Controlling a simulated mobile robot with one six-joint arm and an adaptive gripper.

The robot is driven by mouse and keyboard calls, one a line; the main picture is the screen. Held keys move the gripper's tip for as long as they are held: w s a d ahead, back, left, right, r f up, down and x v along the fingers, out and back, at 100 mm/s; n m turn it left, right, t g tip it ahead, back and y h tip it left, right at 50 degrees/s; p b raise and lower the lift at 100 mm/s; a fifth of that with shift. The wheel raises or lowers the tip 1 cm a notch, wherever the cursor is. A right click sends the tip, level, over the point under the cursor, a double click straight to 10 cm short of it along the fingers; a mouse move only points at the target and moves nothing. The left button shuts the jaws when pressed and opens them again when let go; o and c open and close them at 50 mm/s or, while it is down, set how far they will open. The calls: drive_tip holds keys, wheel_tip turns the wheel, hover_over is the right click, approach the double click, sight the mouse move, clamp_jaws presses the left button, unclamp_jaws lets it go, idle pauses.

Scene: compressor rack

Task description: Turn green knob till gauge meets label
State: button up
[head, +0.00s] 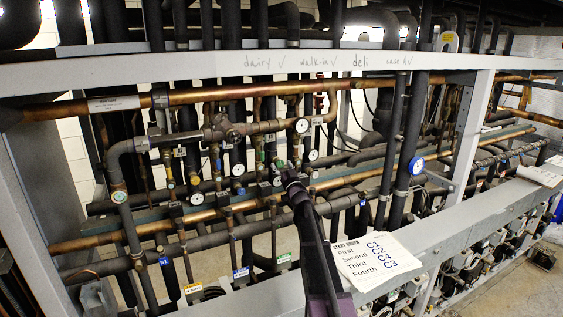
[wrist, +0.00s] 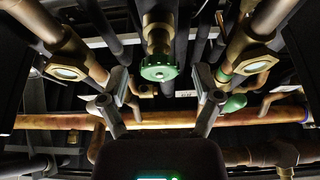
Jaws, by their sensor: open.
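A green knob (wrist: 160,68) with a scalloped rim hangs below a brass valve in the upper middle of the wrist view. My gripper (wrist: 161,95) is open, with one finger on each side below the knob, apart from it and empty. In the head view my gripper (head: 288,176) is among the valves at the centre; I cannot tell the knob there. White round gauges (head: 302,126) sit on the pipes nearby, with another gauge (head: 196,198) lower left. Their needles and label marks are too small to read.
A second green handle (wrist: 233,104) is right of my fingers. A copper pipe (wrist: 60,121) crosses behind them. A grey beam (head: 200,67) spans above. A paper with a list (head: 372,259) lies on the front ledge. Pipes crowd the space closely.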

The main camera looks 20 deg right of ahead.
drive_tip(key=shift+w+r, duration=0.2)
drive_tip(key=shift+w, duration=0.25)
drive_tip(key=shift+c, duration=0.2)
clamp_jaws()
drive_tip(key=shift+n+g+y+p, duration=0.2)
drive_tip(key=shift+n+y, duration=0.75)
drive_tip(key=shift+n, duration=0.85)
drive_tip(key=shift+n+g+y+p, duration=0.2)
drive_tip(key=shift+n+y, duration=0.75)
drive_tip(key=shift+n, duration=0.85)
drive_tip(key=shift+o, duration=0.2)
unclamp_jaws()
